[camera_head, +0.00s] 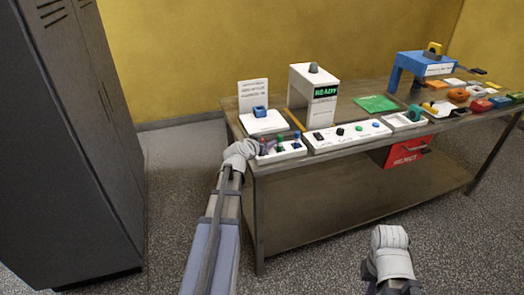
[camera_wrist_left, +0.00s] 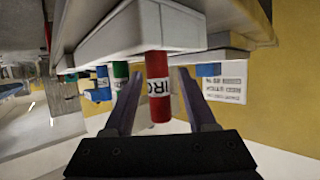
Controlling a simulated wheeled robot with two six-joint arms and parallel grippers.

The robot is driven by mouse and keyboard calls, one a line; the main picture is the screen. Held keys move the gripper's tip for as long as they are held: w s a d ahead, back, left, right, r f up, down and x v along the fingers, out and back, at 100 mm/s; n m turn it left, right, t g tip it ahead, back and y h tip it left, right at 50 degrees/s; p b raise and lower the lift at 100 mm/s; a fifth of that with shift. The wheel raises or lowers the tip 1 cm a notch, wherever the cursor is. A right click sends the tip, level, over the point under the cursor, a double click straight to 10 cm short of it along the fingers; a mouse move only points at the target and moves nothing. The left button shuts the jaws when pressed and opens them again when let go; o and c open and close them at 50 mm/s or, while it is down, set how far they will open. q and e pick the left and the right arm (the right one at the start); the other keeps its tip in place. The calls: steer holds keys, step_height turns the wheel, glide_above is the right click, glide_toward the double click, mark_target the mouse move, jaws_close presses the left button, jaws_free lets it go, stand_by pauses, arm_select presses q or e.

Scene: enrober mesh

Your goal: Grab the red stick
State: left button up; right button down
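The red stick (camera_wrist_left: 158,88), with a white band bearing dark letters, shows close up in the left wrist view. One end meets a pale block (camera_wrist_left: 130,35). My left gripper (camera_wrist_left: 158,100) is open, with one dark finger on each side of the stick; I cannot tell whether either finger touches it. In the head view my left gripper (camera_head: 264,147) is at the front left of the table, at a small white panel with coloured sticks, and hides part of it. My right arm shows at the bottom right, but its gripper fingers are not visible.
Green (camera_wrist_left: 120,78) and blue sticks stand beside the red one. A white button panel (camera_head: 345,137) lies to the right on the table (camera_head: 330,190). A white stand with a green display is behind. A red REJECT bin (camera_head: 405,152) hangs below the tabletop. A dark cabinet (camera_head: 65,140) stands left.

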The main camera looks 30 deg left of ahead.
arm_select(q)
jaws_close()
stand_by(0.6)
step_height(320, 180, up, 10)
steer(key=p, duration=1)
